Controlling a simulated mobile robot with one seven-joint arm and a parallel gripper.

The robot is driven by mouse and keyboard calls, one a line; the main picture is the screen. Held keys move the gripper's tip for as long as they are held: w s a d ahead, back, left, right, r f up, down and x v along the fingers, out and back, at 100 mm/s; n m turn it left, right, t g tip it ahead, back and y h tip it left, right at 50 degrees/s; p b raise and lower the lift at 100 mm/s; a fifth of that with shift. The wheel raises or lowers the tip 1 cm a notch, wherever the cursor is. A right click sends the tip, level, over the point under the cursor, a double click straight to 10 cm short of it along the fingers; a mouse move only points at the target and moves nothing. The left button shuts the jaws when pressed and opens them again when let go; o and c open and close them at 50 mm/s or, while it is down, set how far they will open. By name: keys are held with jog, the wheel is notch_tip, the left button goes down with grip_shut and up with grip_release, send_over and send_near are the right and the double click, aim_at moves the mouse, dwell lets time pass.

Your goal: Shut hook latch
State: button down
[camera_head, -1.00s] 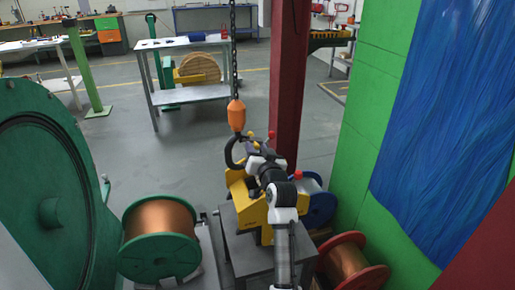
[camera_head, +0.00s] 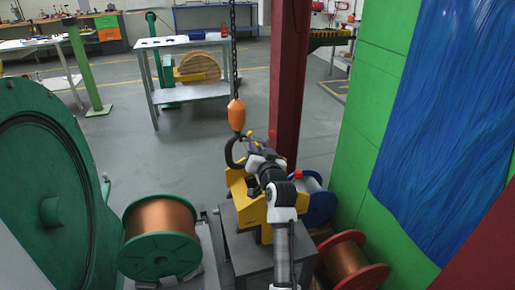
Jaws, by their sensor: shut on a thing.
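A black hook (camera_head: 231,153) hangs below an orange hook block (camera_head: 236,115) on a dark chain. My gripper (camera_head: 253,160) is at the right side of the hook, by its opening, and is shut on what appears to be the hook latch. The latch is too small and too covered by my gripper to show clearly, so I cannot tell its angle.
A yellow machine (camera_head: 238,190) stands on a grey stand (camera_head: 250,255) just below the hook. A red column (camera_head: 290,80) rises close behind my arm. A copper spool (camera_head: 160,220) is at left, and a red-flanged spool (camera_head: 347,262) at lower right. Open floor lies behind.

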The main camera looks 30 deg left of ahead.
jog(key=shift+s+a+f+m+p, duration=0.3)
jog(key=shift+m+p, duration=0.8)
jog(key=shift+m, duration=0.4)
jog(key=shift+s+a+f+m+p, duration=0.15)
jog(key=shift+s+f+m+p, duration=0.1)
jog(key=shift+m+p, duration=1.05)
jog(key=shift+s+a+f+m+p, duration=0.3)
jog(key=shift+m+p, duration=0.55)
jog(key=shift+m, duration=0.85)
jog(key=c, duration=1.4)
grip_release()
jog(key=shift+o, duration=0.2)
jog(key=b+v, duration=0.3)
jog(key=v, duration=1.1)
